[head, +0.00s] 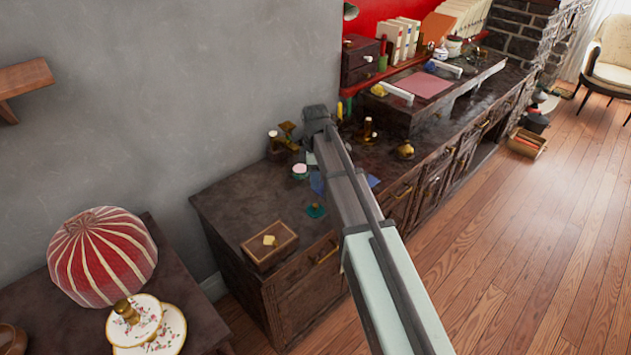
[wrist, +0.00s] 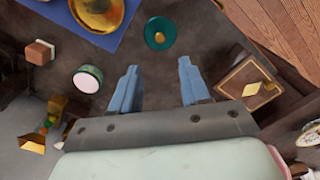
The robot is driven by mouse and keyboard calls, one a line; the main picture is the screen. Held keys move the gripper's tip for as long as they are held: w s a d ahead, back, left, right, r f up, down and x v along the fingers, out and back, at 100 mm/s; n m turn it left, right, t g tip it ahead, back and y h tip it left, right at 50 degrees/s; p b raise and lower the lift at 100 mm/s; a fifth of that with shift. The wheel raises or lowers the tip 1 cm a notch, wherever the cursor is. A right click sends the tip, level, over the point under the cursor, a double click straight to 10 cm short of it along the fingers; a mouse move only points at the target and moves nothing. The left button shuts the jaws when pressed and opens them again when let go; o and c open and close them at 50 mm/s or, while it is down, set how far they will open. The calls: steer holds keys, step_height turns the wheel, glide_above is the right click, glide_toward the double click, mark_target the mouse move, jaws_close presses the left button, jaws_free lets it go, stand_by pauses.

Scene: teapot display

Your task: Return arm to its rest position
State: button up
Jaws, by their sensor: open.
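My gripper (wrist: 158,85) is open, with nothing between its two blue-grey fingers in the wrist view. It hangs above the dark cabinet top (head: 225,205). In the head view my arm reaches over the cabinet and hides the fingers. Past the fingertips lies a teal round piece with a gold knob (wrist: 159,33), apart from them; a teal piece (head: 316,210) also shows beside my arm in the head view. A gold round vessel (wrist: 97,10), cut off by the frame's top, sits on a blue mat (wrist: 128,30). The mat shows partly behind my arm (head: 317,183).
A wooden box with a yellow piece (head: 268,246) stands near the cabinet's front left corner. A pink-topped round tin (head: 299,171) and brass items (head: 285,140) stand behind. A small gold pot (head: 404,150) is right of my arm. A striped lamp (head: 103,257) stands lower left.

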stand_by(0.5)
steer(key=s+d+f+m, duration=1.8)
steer(key=s+d+f, duration=0.2)
steer(key=s+f, duration=0.2)
steer(key=s+f+g, duration=0.3)
steer(key=s+f, duration=0.7)
steer(key=s, duration=0.4)
steer(key=s+f+g, duration=0.3)
steer(key=s+f, duration=0.8)
steer(key=s, duration=0.4)
steer(key=shift+s+g, duration=0.2)
steer(key=shift+g, duration=0.2)
